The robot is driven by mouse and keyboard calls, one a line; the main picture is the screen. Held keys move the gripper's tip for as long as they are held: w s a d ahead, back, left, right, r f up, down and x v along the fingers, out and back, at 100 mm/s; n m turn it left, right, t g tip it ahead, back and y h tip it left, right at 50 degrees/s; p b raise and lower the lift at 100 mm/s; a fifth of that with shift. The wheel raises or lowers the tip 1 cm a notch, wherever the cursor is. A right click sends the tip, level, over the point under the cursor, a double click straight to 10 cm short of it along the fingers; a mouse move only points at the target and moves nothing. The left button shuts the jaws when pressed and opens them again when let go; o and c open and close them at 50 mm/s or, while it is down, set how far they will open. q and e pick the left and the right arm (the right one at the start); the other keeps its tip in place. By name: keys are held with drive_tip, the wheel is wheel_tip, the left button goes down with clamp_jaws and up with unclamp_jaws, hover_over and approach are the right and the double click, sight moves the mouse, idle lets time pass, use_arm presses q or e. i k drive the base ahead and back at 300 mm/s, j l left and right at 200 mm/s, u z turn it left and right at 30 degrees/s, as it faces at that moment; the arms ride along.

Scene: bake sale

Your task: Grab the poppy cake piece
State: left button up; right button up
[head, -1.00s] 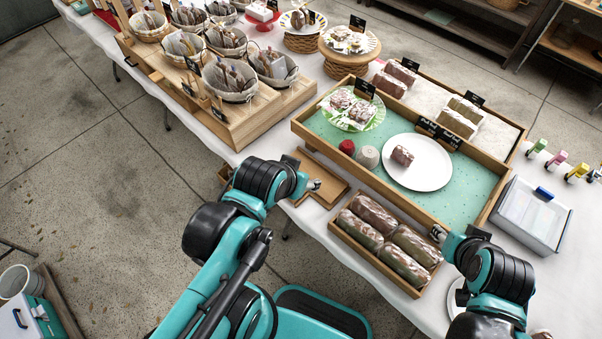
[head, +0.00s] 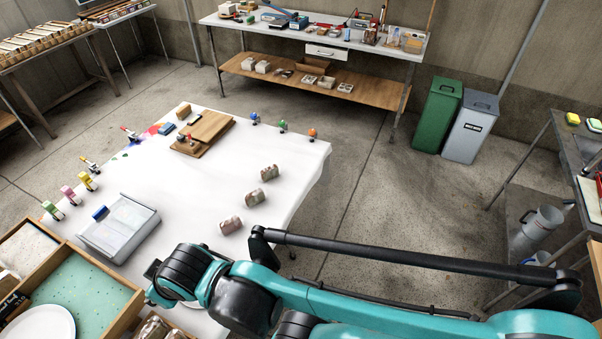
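I cannot pick out the poppy cake piece with certainty. The white plate (head: 40,322) is cut off at the lower left corner, and its visible part is bare. Three wrapped loaf-like cakes, a near one (head: 230,225), a middle one (head: 255,198) and a far one (head: 269,172), lie in a row on the white table; their kinds are too small to read. My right arm crosses the lower part of the view, its wrist end beside the wooden tray's right edge. Its gripper fingers cannot be made out. My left gripper is out of view.
The wooden tray (head: 118,275) with a green liner fills the lower left. A clear-lidded box (head: 120,228), coloured clamp-like items (head: 85,180) and a wooden board (head: 205,132) stand on the table. The table's right part is mostly clear. Two bins (head: 438,115) stand behind.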

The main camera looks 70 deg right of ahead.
sight(271, 171)
drive_tip(key=z, duration=2.05)
drive_tip(key=i+l+u, duration=0.1)
drive_tip(key=i+l, duration=0.45)
drive_tip(key=i, duration=0.2)
drive_tip(key=i+l+u, duration=0.1)
drive_tip(key=i+l, duration=0.5)
drive_tip(key=i, duration=0.1)
